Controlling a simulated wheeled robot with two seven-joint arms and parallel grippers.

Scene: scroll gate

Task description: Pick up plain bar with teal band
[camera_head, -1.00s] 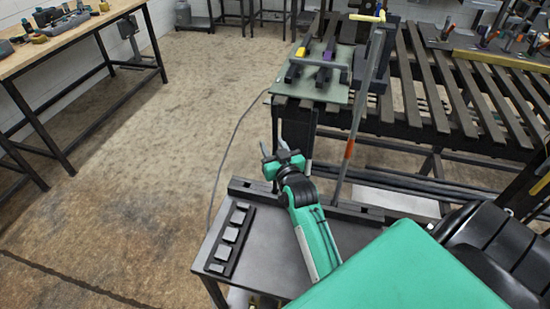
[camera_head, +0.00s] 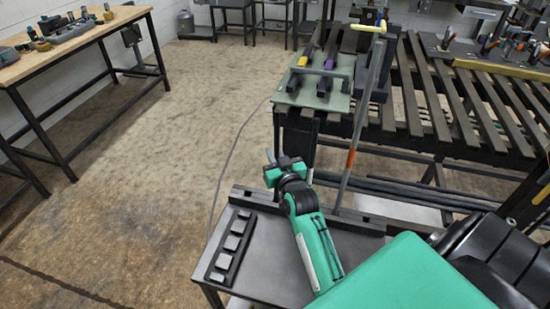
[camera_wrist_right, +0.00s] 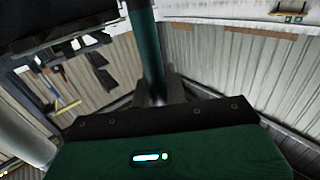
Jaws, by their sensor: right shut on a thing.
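My right gripper (camera_head: 275,158) is above the far side of the dark bench; its arm comes in from the lower right. In the right wrist view a dark teal, round bar section (camera_wrist_right: 150,50) runs up from between the grey fingers (camera_wrist_right: 160,92), which are shut on it. I take this as the bar with the teal band. Its ends are hidden or out of frame, and I cannot make the bar out clearly in the head view. My left gripper is out of view.
A dark bench (camera_head: 270,265) with a slotted block (camera_head: 232,245) lies below my arm. A pole with an orange band (camera_head: 350,158) stands just right of it. Bars with yellow and purple bands lie on a pale green plate (camera_head: 285,97) by a slatted conveyor (camera_head: 440,125). Open floor lies left.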

